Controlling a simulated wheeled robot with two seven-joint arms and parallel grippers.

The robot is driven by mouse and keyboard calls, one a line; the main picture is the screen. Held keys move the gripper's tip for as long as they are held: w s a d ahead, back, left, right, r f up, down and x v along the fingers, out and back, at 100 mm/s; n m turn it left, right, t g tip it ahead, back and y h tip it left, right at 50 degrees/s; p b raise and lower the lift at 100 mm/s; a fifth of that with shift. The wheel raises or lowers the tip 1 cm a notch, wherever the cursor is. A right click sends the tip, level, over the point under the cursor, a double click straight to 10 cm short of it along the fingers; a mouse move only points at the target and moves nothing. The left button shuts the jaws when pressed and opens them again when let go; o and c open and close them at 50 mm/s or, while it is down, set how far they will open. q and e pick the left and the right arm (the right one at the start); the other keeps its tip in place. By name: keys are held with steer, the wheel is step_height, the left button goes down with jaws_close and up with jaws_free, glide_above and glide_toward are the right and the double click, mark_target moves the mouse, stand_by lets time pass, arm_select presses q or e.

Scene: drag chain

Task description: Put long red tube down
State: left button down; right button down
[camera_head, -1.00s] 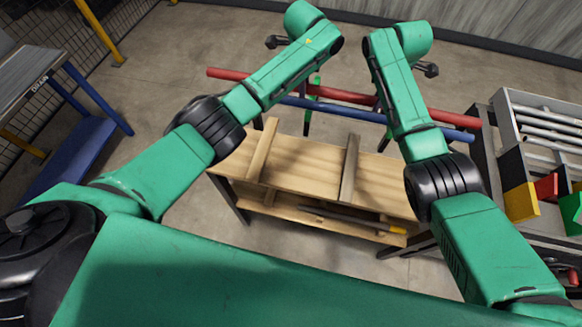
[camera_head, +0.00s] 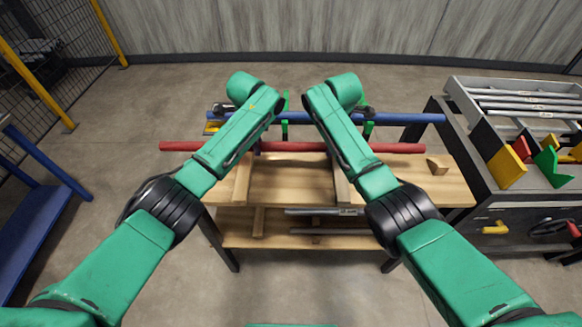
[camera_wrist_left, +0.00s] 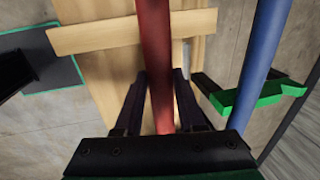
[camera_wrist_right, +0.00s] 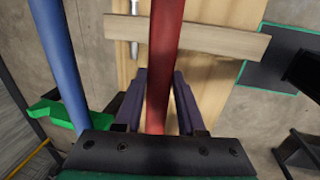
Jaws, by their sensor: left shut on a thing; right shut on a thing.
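The long red tube (camera_head: 300,147) lies level across the head view, over the back part of the wooden workbench (camera_head: 285,182). My left gripper (camera_wrist_left: 160,88) is shut on the red tube (camera_wrist_left: 154,45), which runs between its fingers in the left wrist view. My right gripper (camera_wrist_right: 160,88) is shut on the same tube (camera_wrist_right: 164,45) in the right wrist view. Raised wooden strips on the bench top lie crosswise to the tube below the grippers. My arms hide parts of the tube in the head view, and I cannot tell whether it touches the strips.
A blue tube (camera_head: 405,118) runs parallel behind the red one, by green supports (camera_head: 285,122). A wooden block (camera_head: 437,165) sits at the bench's right. A dark table (camera_head: 530,190) with a tube rack (camera_head: 525,100) stands right. A blue stand (camera_head: 35,225) is at left.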

arm_select(q)
steer(key=shift+s+r, duration=0.1)
steer(key=shift+r, duration=0.1)
arm_select(e)
steer(key=shift+s+r, duration=0.1)
steer(key=shift+r, duration=0.15)
